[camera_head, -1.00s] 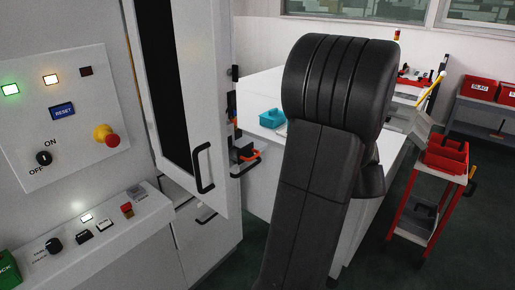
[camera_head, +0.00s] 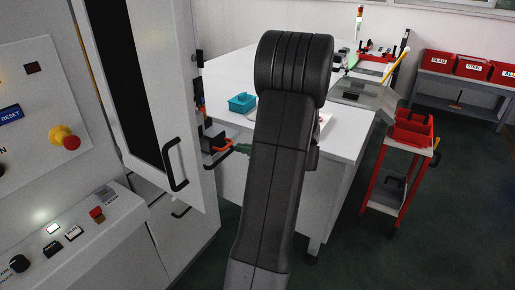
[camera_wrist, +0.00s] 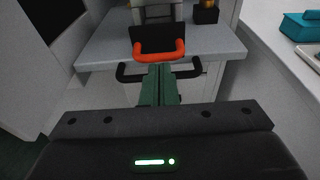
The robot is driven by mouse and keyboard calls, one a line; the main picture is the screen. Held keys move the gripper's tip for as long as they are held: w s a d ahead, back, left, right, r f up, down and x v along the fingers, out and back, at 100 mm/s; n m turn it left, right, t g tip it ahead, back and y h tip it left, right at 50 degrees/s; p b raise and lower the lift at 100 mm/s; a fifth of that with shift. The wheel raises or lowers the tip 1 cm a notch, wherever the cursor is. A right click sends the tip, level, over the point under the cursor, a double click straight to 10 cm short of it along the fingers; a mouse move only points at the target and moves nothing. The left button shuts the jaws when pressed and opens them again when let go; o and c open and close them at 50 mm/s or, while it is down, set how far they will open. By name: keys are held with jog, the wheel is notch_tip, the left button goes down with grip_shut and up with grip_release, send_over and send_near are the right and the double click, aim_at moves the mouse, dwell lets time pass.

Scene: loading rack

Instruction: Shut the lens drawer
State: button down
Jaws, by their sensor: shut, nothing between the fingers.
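My gripper (camera_wrist: 159,70) shows in the wrist view as two green fingers, shut together and empty. They point at a white drawer-like front with a black bar handle (camera_wrist: 130,75). An orange handle (camera_wrist: 160,53) on a dark block sits just above and beyond the fingertips. I cannot tell whether the fingers touch either handle. No lens label is readable, so I cannot tell which part is the lens drawer or how far out it stands. In the head view the orange handle (camera_head: 222,148) lies left of my arm, with green fingers (camera_head: 242,149) beside it.
A tall white cabinet door (camera_head: 145,95) with a black handle stands open to the left. A white table (camera_head: 340,150) holds a teal box (camera_head: 242,103). A red cart (camera_head: 400,165) stands right of the table. Open floor lies at the right front.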

aim_at(229, 145)
jog(key=shift+x, duration=1.25)
jog(key=shift+w+a, duration=0.1)
jog(key=x, duration=0.3)
jog(key=r+x, duration=0.1)
jog(key=x, duration=0.5)
jog(key=shift+w+a+r, duration=0.1)
jog(key=shift+a+r, duration=0.05)
jog(key=shift+r, duration=0.2)
jog(key=shift+d+r, duration=0.1)
jog(key=shift+d, duration=0.25)
jog(key=b+v, duration=0.1)
jog(key=v, duration=1.2)
jog(key=shift+s+d+b, duration=0.2)
jog(key=shift+s+b, duration=0.15)
jog(key=shift+b, duration=0.05)
jog(key=shift+a, duration=0.1)
jog(key=p+x, duration=0.1)
jog(key=x, duration=1.2)
jog(key=shift+w+a, duration=0.2)
jog(key=shift+w, duration=0.05)
jog(key=v, duration=0.3)
jog(key=f+p+v, duration=0.1)
jog(key=v, duration=0.1)
jog(key=shift+s+d+r, duration=0.1)
jog(key=shift+d, duration=0.1)
jog(key=shift+v, duration=0.9)
